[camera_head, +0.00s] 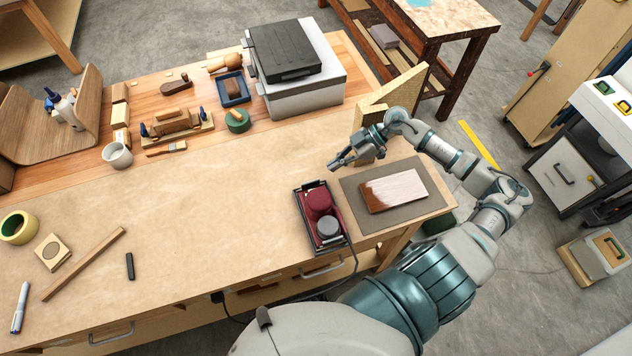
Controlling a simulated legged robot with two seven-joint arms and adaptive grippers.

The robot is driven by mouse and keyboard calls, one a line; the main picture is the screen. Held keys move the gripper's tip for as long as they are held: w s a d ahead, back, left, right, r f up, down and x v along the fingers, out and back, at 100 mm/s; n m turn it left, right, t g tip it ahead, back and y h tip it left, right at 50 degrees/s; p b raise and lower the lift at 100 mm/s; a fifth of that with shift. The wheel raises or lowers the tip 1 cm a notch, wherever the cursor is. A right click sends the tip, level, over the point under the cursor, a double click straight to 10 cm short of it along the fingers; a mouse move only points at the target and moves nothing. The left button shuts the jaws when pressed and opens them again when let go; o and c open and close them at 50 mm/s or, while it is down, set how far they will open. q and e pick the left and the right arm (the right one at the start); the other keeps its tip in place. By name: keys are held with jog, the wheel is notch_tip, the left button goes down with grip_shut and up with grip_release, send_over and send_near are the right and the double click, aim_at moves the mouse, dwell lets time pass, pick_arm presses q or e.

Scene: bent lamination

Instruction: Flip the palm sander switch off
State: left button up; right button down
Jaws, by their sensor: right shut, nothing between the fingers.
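The palm sander (319,202) appears to be the dark red tool with a rounded red top and a grey round part, lying in a black-rimmed tray (344,238) near the bench's front right. A black cord runs from it over the bench edge. Its switch is too small to make out. My right gripper (335,165) is shut and empty, above the bench just behind the sander and apart from it, pointing left. My left gripper is not in view.
A partly brown, partly pale board (398,189) lies on a grey mat (352,204) right of the sander, close to my right arm. An angled wooden piece (398,90) stands behind my gripper. A grey case (305,92) stands farther back. The bench's middle (210,205) is clear.

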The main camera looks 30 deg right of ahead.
send_over(315, 184)
jog(key=s, duration=0.2)
notch_tip(315, 184, down, 3)
jog(key=shift+a+r+p, duration=0.1)
jog(key=shift+p, duration=0.2)
jog(key=f, duration=0.2)
jog(key=a+f, duration=0.1)
jog(key=shift+w+f, duration=0.25)
jog(key=shift+f, duration=0.05)
jog(key=shift+d+f, duration=0.25)
jog(key=shift+f, duration=0.35)
jog(key=shift+a, duration=0.15)
jog(key=shift+a+p, duration=0.1)
jog(key=shift+p, duration=0.25)
jog(key=shift+a, duration=0.1)
